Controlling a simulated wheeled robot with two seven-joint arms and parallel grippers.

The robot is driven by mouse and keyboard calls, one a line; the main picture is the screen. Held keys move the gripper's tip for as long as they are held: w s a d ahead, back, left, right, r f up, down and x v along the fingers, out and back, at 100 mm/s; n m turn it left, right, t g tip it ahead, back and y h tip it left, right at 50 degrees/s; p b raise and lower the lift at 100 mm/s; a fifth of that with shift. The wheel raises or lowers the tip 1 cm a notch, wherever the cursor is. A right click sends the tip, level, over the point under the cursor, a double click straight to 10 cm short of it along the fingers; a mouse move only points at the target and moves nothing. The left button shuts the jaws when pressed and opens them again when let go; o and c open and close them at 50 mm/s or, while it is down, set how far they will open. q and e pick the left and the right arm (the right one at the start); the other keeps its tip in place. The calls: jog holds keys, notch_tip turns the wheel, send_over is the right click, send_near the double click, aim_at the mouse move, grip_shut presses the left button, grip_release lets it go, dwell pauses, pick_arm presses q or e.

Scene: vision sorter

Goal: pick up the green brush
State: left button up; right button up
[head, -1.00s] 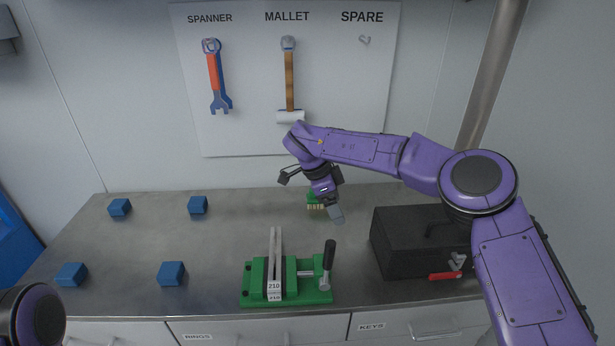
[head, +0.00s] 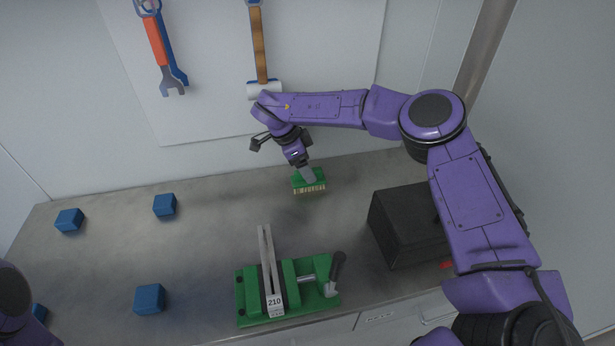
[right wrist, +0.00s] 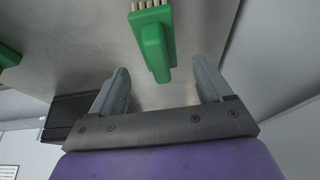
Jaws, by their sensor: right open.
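The green brush (head: 309,183), with pale bristles, stands on the metal bench below the mallet. My right gripper (head: 306,172) is over it, its fingertips overlapping the brush in the head view. In the right wrist view the brush's green handle (right wrist: 154,48) points toward the open gripper (right wrist: 167,80), its near end between the lines of the two fingers with gaps on both sides. The gripper holds nothing. Only a dark part of my left arm shows at the lower left edge of the head view; its gripper is out of view.
A green vise (head: 290,290) with a plate marked 210 stands at the bench front. A black box (head: 403,229) is right of the brush. Several blue cubes (head: 164,205) lie on the left. A spanner (head: 160,45) and mallet (head: 258,45) hang on the wall board behind.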

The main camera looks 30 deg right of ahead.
aim_at(299, 183)
jog(key=p+x, duration=0.1)
jog(key=x, duration=0.3)
jog(key=shift+f+p, duration=0.2)
jog(key=shift+p, duration=0.2)
jog(key=shift+f, duration=0.15)
jog(key=shift+s, duration=0.1)
jog(key=shift+c, duration=0.4)
jog(key=c, duration=1.1)
